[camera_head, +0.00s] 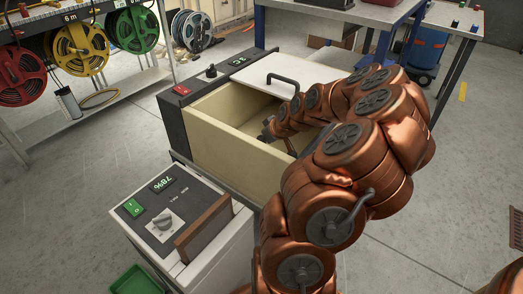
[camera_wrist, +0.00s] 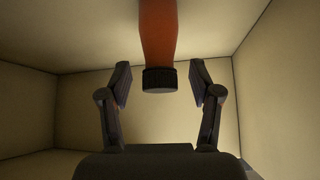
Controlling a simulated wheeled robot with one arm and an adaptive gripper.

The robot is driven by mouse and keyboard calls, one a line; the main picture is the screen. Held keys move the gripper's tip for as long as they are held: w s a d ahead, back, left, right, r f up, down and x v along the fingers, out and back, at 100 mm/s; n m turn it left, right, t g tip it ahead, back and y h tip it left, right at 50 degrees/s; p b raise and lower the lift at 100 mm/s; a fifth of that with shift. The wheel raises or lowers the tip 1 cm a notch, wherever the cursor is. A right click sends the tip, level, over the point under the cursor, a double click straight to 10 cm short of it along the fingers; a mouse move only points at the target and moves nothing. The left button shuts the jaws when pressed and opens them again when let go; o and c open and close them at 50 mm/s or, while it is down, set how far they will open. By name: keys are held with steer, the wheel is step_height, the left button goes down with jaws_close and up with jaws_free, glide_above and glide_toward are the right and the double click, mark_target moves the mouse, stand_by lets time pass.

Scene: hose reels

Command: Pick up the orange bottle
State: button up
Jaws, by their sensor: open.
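The orange bottle (camera_wrist: 157,35) with a black ribbed cap (camera_wrist: 159,80) shows at the top middle of the wrist view, its cap end toward me. My gripper (camera_wrist: 161,82) is open, with one finger on each side of the cap and a visible gap on both sides. The bottle is inside a cream-walled box (camera_wrist: 85,110). In the head view, my arm reaches into the open cream box (camera_head: 225,143), and the dark gripper (camera_head: 268,131) shows partly inside it. The bottle is hidden in the head view.
The box's white lid (camera_head: 306,68) with a dark handle is at its back. A grey machine (camera_head: 147,212) with a dial and brown panel stands in front left. A shelf with red, yellow (camera_head: 82,48) and green reels is at left. A blue-framed table (camera_head: 335,13) is behind.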

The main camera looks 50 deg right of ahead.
steer(key=shift+w+f, duration=0.2)
steer(key=shift+c, duration=0.3)
jaws_close()
